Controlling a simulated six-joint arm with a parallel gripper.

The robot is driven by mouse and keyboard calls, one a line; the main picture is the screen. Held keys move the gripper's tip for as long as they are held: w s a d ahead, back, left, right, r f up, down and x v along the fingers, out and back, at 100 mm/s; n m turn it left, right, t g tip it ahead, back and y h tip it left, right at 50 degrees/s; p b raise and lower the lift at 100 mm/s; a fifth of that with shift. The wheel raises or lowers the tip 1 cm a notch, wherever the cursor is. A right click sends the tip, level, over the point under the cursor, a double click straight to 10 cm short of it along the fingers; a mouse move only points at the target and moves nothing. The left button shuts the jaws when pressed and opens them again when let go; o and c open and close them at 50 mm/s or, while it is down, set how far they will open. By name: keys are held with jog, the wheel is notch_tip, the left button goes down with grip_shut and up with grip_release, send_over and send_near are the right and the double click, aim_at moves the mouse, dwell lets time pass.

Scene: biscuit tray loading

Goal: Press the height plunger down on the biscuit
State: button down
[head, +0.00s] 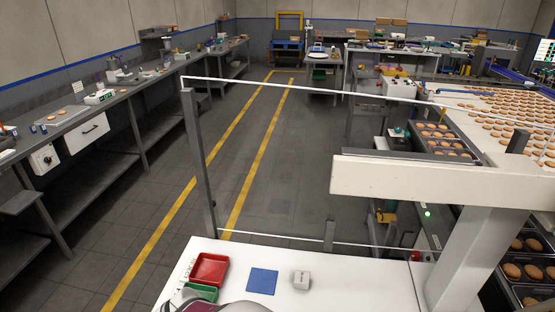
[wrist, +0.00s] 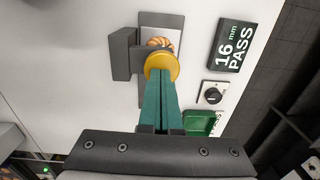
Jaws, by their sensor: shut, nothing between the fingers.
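In the wrist view, the height gauge (wrist: 123,55) is a dark grey block with an arm reaching over a grey base plate. Its plunger has a round yellow cap (wrist: 161,62). A golden biscuit (wrist: 160,42) shows partly behind the cap, which hides the rest of it. My gripper (wrist: 160,82) has green fingers, shut together and empty, with their tips at the yellow cap. I cannot tell whether they touch it. A dark display (wrist: 236,46) beside the gauge reads 16 mm PASS. I cannot make out the gauge or my gripper in the head view.
Biscuit trays stand at right.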

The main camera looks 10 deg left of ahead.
jog(key=shift+s+d+f, duration=0.1)
jog(key=shift+s+f, duration=0.05)
jog(key=shift+f, duration=0.4)
notch_tip(320, 180, up, 15)
jog(key=shift+w, duration=0.25)
